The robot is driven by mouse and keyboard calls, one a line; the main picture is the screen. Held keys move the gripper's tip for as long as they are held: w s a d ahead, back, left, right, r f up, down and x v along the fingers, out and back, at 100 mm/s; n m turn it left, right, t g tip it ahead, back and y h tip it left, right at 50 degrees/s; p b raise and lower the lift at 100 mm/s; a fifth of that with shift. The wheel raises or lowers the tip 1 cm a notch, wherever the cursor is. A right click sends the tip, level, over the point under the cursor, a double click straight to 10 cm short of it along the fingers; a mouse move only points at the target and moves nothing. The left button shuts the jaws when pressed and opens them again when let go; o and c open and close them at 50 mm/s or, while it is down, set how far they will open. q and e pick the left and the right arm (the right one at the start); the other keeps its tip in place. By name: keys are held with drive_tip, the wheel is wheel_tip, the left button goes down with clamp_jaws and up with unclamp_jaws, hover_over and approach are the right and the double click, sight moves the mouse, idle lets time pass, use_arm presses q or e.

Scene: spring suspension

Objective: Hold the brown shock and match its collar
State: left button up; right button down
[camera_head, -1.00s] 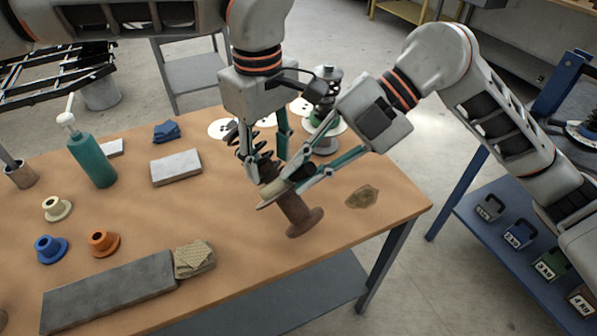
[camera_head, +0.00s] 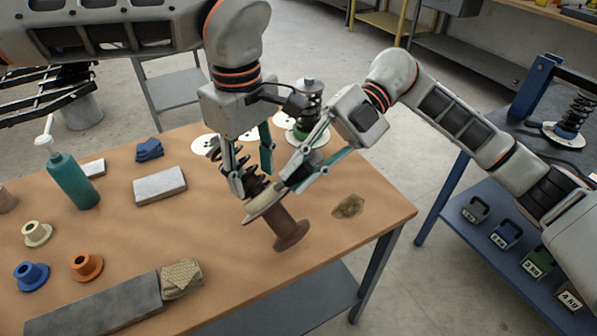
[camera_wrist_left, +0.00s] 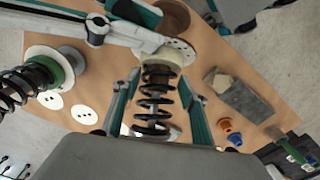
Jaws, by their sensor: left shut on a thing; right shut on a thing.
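The brown shock has a black coil spring (camera_wrist_left: 155,105), a pale perforated disc (camera_head: 262,208) and a brown flanged foot (camera_head: 291,236). It leans over the front right of the table; whether the foot touches the tabletop is unclear. My left gripper (camera_head: 252,180) is shut around the shock at its spring. My right gripper (camera_head: 288,185) comes from the right and is shut on the pale collar (camera_wrist_left: 160,62) beside the disc; its fingertips partly hide it. Loose collars, cream (camera_head: 38,233), blue (camera_head: 31,276) and orange (camera_head: 86,267), stand on the left of the table.
Another shock with a green collar (camera_head: 308,132) stands behind the grippers. A teal bottle (camera_head: 74,182), a grey block (camera_head: 160,186), a long grey slab (camera_head: 100,308) and a folded cloth (camera_head: 181,278) occupy the table. A blue side bench (camera_head: 480,225) holds labelled weights.

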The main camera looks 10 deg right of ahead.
use_arm(q)
drive_tip(key=shift+r, duration=0.1)
use_arm(e)
drive_tip(key=c, duration=2)
unclamp_jaws()
drive_tip(key=shift+o, duration=0.2)
drive_tip(key=v, duration=1.2)
drive_tip(key=shift+w, duration=0.1)
